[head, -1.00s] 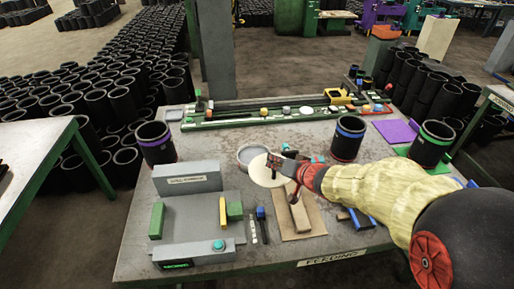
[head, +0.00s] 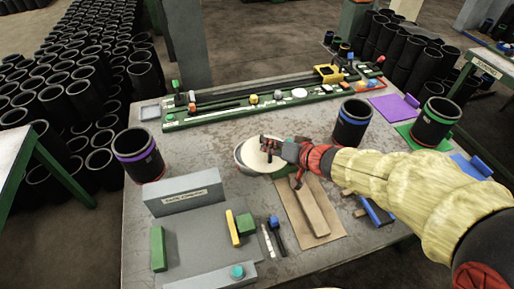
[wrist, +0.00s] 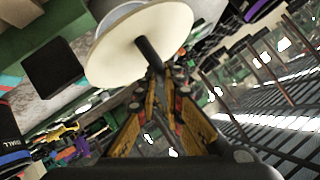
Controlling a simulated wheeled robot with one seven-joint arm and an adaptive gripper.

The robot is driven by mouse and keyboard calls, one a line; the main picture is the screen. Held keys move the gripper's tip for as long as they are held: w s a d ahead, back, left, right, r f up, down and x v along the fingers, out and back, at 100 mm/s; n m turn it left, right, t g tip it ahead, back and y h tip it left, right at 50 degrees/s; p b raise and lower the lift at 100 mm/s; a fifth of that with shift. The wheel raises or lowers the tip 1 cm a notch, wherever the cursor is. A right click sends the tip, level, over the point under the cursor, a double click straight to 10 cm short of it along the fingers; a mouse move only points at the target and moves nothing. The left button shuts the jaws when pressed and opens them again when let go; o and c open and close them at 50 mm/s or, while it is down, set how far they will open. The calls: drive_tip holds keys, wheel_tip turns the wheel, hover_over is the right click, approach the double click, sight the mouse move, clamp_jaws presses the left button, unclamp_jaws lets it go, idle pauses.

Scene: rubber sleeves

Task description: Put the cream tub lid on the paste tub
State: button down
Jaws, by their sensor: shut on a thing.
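The cream tub lid (head: 256,158) is a pale round disc. My gripper (head: 272,150) is shut on its dark knob, which shows clearly in the wrist view between the lid (wrist: 120,50) and my fingertips (wrist: 160,78). The paste tub (head: 238,157) is a round grey tub on the table. The lid hides most of it, leaving the left edge of its rim in sight. In the head view the lid overlaps the tub, set slightly to the right. I cannot tell whether lid and rim touch.
A brown board with a wooden bar (head: 312,208) lies just right of the tub. A grey fixture (head: 190,240) stands in front. Black sleeves with a purple band (head: 137,155) and a blue band (head: 351,124) stand on either side. A green rail (head: 225,117) runs behind.

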sight(258, 141)
drive_tip(key=w, duration=0.1)
drive_tip(key=w+a+f, duration=0.1)
drive_tip(key=w, duration=0.1)
drive_tip(key=w+a+f, duration=0.1)
drive_tip(key=shift+w+f+b, duration=0.25)
drive_tip(key=shift+w+b, duration=0.05)
drive_tip(key=shift+w, duration=0.1)
drive_tip(key=w+f, duration=0.1)
drive_tip(key=f, duration=0.1)
drive_tip(key=w+a+f+b, duration=0.1)
drive_tip(key=w, duration=0.1)
drive_tip(key=w+f, duration=0.2)
drive_tip(key=shift+a+f, duration=0.3)
drive_tip(key=shift+a, duration=0.1)
drive_tip(key=shift+w+a+f+b, duration=0.15)
drive_tip(key=shift+f+b, duration=0.25)
drive_tip(key=shift+f, duration=0.55)
drive_tip(key=shift+w+d+f+b, duration=0.1)
drive_tip(key=shift+f+b, duration=0.3)
drive_tip(key=shift+f, duration=0.5)
drive_tip(key=shift+r, duration=0.1)
drive_tip(key=c, duration=1.9)
unclamp_jaws()
